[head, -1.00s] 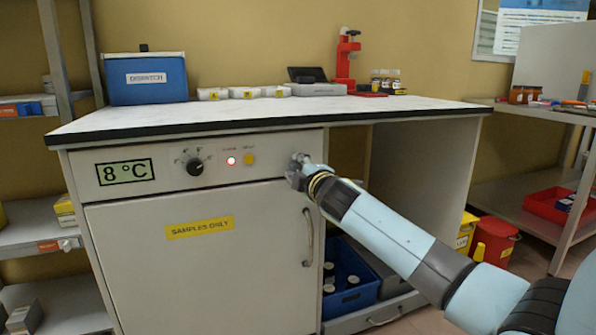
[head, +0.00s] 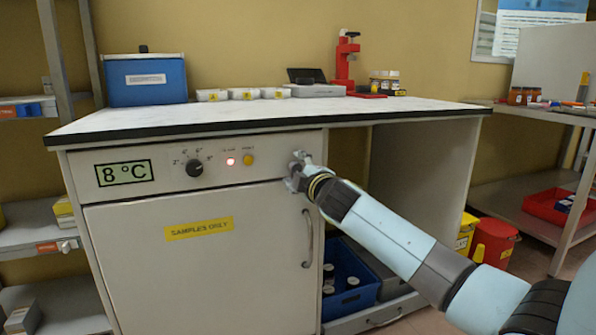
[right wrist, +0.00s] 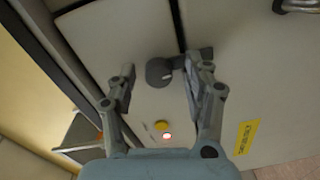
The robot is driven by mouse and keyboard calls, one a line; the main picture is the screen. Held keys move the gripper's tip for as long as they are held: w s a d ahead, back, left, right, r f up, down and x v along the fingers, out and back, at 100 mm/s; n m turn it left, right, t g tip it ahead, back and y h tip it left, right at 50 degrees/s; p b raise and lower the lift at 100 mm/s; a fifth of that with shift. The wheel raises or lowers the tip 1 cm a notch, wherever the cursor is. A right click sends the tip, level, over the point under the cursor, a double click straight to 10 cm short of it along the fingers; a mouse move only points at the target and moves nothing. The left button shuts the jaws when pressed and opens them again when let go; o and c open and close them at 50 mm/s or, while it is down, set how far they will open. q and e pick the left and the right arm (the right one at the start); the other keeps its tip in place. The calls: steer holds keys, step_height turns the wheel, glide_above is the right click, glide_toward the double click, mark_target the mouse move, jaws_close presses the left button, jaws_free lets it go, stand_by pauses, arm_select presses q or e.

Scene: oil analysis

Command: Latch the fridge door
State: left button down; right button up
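The white fridge door (head: 180,272) sits flush in the cabinet front, with a grey bar handle (head: 308,240) at its right edge. The latch, a round grey knob with a short bar (right wrist: 158,71), is on the panel above the door. In the right wrist view its bar reaches right, seemingly across the dark seam towards the door; the right finger partly hides its end. My right gripper (head: 297,174) is at the latch, which it partly hides in the head view. In the right wrist view its fingers (right wrist: 163,84) are spread on either side of the knob. My left gripper is out of view.
The control panel has an 8 °C display (head: 125,172), a black dial (head: 194,168), a lit red lamp (head: 231,161) and a yellow button (head: 249,159). The white worktop (head: 260,112) overhangs above. A blue crate (head: 350,292) stands right of the fridge.

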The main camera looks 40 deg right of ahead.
steer(key=v, duration=1.2)
steer(key=shift+f, duration=0.1)
